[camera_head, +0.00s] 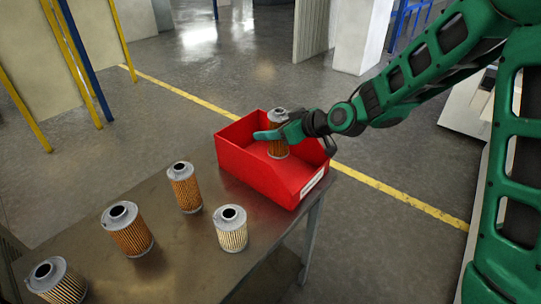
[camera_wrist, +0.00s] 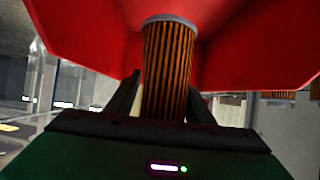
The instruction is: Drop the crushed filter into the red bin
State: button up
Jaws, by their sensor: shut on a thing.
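The red bin (camera_head: 262,177) stands at the far right end of the metal table. My gripper (camera_head: 272,134) is over the inside of the bin, shut on an orange-brown pleated filter (camera_head: 278,149) with a grey top cap. The filter is upright in the bin's opening; whether its base touches the bin floor cannot be told. In the wrist view the filter (camera_wrist: 168,70) stands between the two fingers (camera_wrist: 165,105), with the red bin walls (camera_wrist: 90,35) behind it. No crushing shows on the visible side of the held filter.
On the metal table (camera_head: 180,240) stand several upright filters: a brown one (camera_head: 185,190), a larger brown one (camera_head: 130,232), a cream one (camera_head: 231,230) and another pale one (camera_head: 60,283) at the front left. The table's right edge lies just beyond the bin.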

jog(key=o, duration=1.2)
jog(key=shift+d, duration=0.1)
jog(key=v, duration=1)
jog(key=shift+s+d+r, duration=0.15)
jog(key=shift+d, duration=0.1)
